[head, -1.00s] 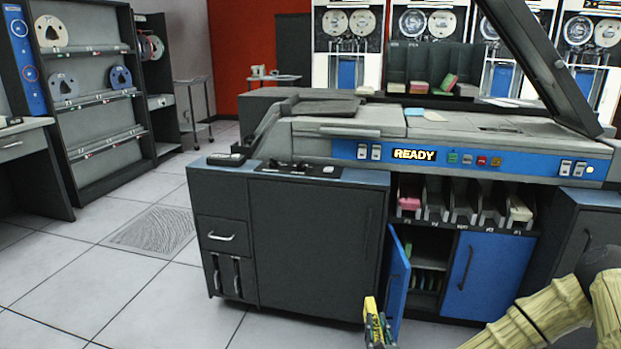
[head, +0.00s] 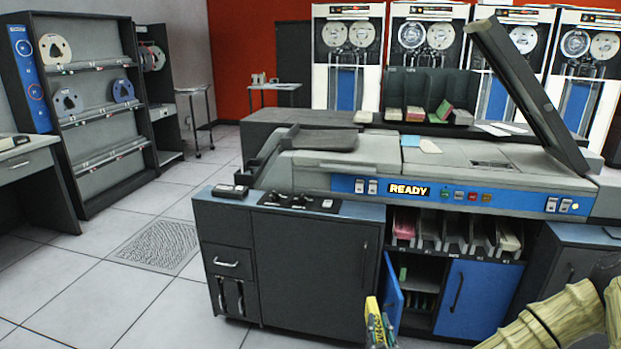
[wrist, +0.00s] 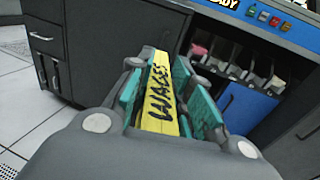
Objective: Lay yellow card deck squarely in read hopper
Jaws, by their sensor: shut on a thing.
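My gripper (wrist: 165,100) is shut on the yellow card deck (wrist: 161,92), which has "WAGES" handwritten along its edge. In the head view the yellow deck (head: 372,312) shows at the bottom edge, in front of the card machine's open blue door, with most of the gripper below the frame. The card machine (head: 300,255) has a lit READY panel. The read hopper carries no label that I can read; a dark sloped tray (head: 312,141) sits on the machine's left top. The deck is apart from the machine.
Pockets under the panel hold a pink deck (head: 404,230) and a cream deck (head: 509,242). The blue door (head: 392,292) stands open toward me. A raised dark lid (head: 530,95) slants over the machine's right. Floor at left is clear.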

